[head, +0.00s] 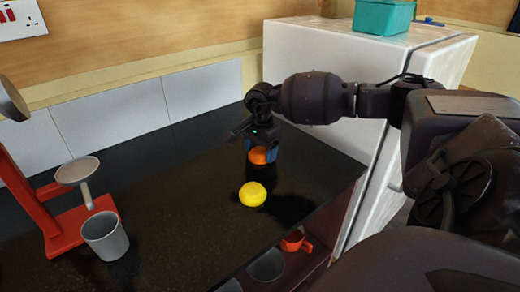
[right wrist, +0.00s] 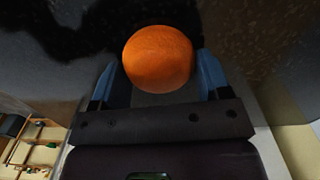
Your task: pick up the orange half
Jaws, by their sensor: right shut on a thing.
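The orange half (head: 258,156) shows between the blue fingers of my right gripper (head: 263,152) in the head view, over the dark counter. In the right wrist view the orange half (right wrist: 158,58) is round and orange, between the two blue fingertips of the right gripper (right wrist: 158,75). The right gripper is shut on it. I cannot tell for certain whether the orange half is clear of the counter. My left gripper is not in view.
A yellow round fruit (head: 253,194) sits on the dark counter (head: 180,215) just in front of the gripper. A grey cup (head: 105,236) and a red stand (head: 62,228) are at left. A white cabinet (head: 345,65) stands behind my right arm. A red mug (head: 296,241) is below the counter edge.

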